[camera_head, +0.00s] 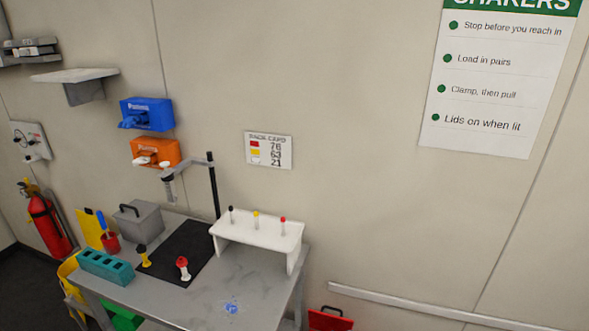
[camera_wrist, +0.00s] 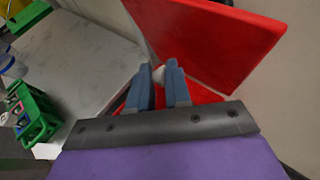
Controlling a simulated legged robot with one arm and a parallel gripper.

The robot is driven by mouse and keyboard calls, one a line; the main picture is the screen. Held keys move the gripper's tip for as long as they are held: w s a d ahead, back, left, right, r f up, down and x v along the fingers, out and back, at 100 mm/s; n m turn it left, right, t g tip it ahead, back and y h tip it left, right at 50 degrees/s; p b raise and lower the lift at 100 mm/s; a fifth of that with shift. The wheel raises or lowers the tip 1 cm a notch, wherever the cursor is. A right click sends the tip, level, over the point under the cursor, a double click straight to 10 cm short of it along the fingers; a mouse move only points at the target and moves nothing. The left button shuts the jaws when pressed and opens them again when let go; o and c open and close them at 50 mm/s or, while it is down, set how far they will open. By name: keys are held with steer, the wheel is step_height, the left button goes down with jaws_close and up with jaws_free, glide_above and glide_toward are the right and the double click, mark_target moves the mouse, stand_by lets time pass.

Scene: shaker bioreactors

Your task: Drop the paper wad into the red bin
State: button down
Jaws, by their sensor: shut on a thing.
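My gripper (camera_wrist: 164,72) shows in the wrist view, its two blue fingers close together. A small whitish thing, which looks like the paper wad (camera_wrist: 158,75), is pinched between the fingertips and mostly hidden by them. The red bin (camera_wrist: 205,94) lies below and around the fingers. Its large red panel, apparently a raised lid (camera_wrist: 215,38), stands tilted just beyond the fingertips. Whether the wad is inside the rim I cannot tell. In the head view only the top of a red bin (camera_head: 330,321) with a dark handle shows at the bottom edge; my gripper is not seen there.
A grey bench (camera_head: 215,285) carries a white rack (camera_head: 258,236), a black mat (camera_head: 178,250) and a teal block (camera_head: 105,267). In the wrist view, a pale surface (camera_wrist: 85,55) and a green crate (camera_wrist: 38,118) with bottles lie left of my gripper. A wall rises at right.

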step_height(320, 180, down, 5)
steer(key=b, duration=0.4)
steer(key=shift+d, duration=0.15)
steer(key=shift+r, duration=0.15)
steer(key=c, duration=1)
jaws_free()
steer(key=shift+p+v, duration=2.05)
steer(key=shift+v, duration=6.55)
